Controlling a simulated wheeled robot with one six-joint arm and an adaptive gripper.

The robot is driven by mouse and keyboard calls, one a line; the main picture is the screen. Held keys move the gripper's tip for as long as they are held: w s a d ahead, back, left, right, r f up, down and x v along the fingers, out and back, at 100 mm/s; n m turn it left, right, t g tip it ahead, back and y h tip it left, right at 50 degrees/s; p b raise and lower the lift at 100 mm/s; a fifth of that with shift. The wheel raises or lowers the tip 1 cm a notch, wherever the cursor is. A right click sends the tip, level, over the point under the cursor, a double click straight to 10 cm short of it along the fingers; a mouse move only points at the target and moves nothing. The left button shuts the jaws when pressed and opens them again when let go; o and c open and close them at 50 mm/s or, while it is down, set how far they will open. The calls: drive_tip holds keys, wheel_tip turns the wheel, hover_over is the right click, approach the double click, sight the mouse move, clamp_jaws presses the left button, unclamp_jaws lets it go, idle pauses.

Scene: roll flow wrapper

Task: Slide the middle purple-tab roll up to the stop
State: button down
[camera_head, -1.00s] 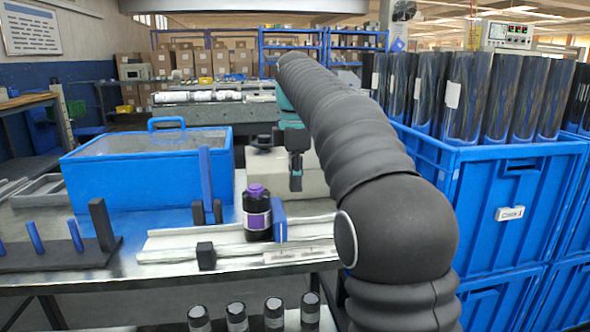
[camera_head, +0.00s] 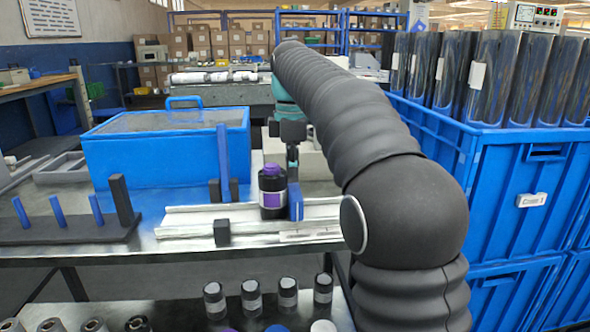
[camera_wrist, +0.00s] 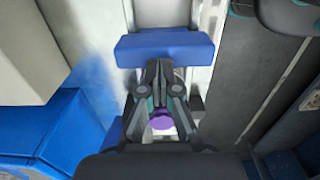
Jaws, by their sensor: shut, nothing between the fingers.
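A dark roll with a purple tab and a purple label (camera_head: 272,192) stands upright on a pale rail (camera_head: 185,217) on the metal table. A blue plate (camera_head: 296,203) stands close at its right. A taller blue upright (camera_head: 223,160) stands to the left, behind the rail. My gripper (camera_head: 292,160) is shut and empty, just above and behind the roll and the blue plate. In the wrist view the shut fingers (camera_wrist: 163,75) point toward the blue plate (camera_wrist: 165,47), and the purple tab (camera_wrist: 161,121) shows below them, partly covered. I cannot tell whether the fingers touch anything.
A lidded blue box (camera_head: 165,150) stands behind left. A dark rack with blue pegs (camera_head: 75,228) is at the left. A black block (camera_head: 221,234) sits at the rail's front edge. A blue crate of tall rolls (camera_head: 520,165) fills the right. Several small rolls stand on the lower shelf.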

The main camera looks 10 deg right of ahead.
drive_tip(key=shift+a+r+p, duration=0.2)
drive_tip(key=shift+a+p, duration=0.35)
drive_tip(key=shift+a, duration=0.1)
drive_tip(key=shift+f, duration=0.15)
drive_tip(key=shift+d, duration=0.1)
